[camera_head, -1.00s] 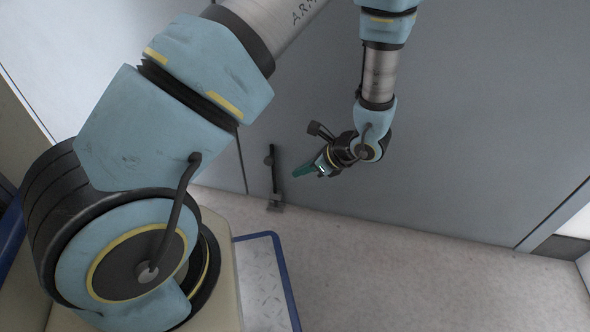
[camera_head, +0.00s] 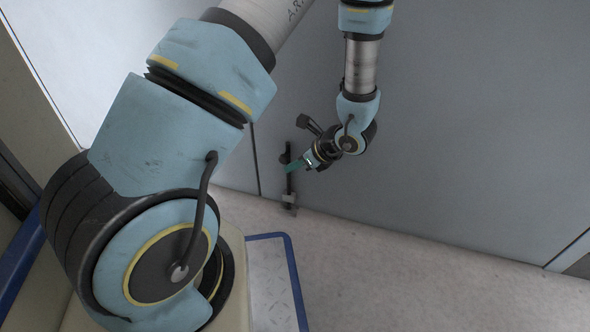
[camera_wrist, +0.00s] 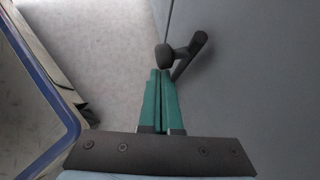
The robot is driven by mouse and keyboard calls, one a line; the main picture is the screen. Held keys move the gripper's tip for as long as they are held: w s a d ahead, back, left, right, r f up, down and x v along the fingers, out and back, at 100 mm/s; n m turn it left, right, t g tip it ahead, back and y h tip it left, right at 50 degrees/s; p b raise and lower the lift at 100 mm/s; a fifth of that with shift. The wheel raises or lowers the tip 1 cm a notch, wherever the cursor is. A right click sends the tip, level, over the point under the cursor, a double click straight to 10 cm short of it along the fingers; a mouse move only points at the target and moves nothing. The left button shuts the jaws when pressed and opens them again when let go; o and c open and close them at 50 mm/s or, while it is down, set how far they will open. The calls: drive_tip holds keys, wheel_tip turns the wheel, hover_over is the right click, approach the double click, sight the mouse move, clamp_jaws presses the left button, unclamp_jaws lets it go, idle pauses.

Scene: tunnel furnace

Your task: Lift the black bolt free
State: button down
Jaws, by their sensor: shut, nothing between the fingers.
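The black bolt (camera_head: 289,182) is a slim upright dark rod low on the grey panel, with its lower end in a bracket near the floor. A round dark knob (camera_wrist: 164,56) stands out from it in the wrist view, with a dark bar (camera_wrist: 191,55) behind. My gripper (camera_head: 289,166) has green fingers, which cross in front of the bolt in the head view. In the wrist view, the fingers of my gripper (camera_wrist: 160,73) lie together, empty, with their tips right at the knob. I cannot tell whether they touch it.
The grey panel (camera_head: 470,130) rises behind my arm. The pale floor (camera_head: 400,270) is clear at right. A blue-edged plate (camera_head: 270,280) lies by my base, and a blue-edged structure (camera_wrist: 62,125) shows at left in the wrist view.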

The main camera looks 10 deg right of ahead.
wheel_tip(320, 180, up, 5)
drive_tip(key=p, duration=0.4)
drive_tip(key=shift+f, duration=0.2)
drive_tip(key=shift+s+d+f+b, duration=0.1)
drive_tip(key=shift+d+f+b, duration=0.05)
drive_tip(key=shift+f+b, duration=0.3)
drive_tip(key=s+d+r+p, duration=0.4)
drive_tip(key=s+d, duration=0.1)
drive_tip(key=s, duration=0.1)
drive_tip(key=shift+d+r, duration=0.35)
drive_tip(key=shift+r, duration=0.05)
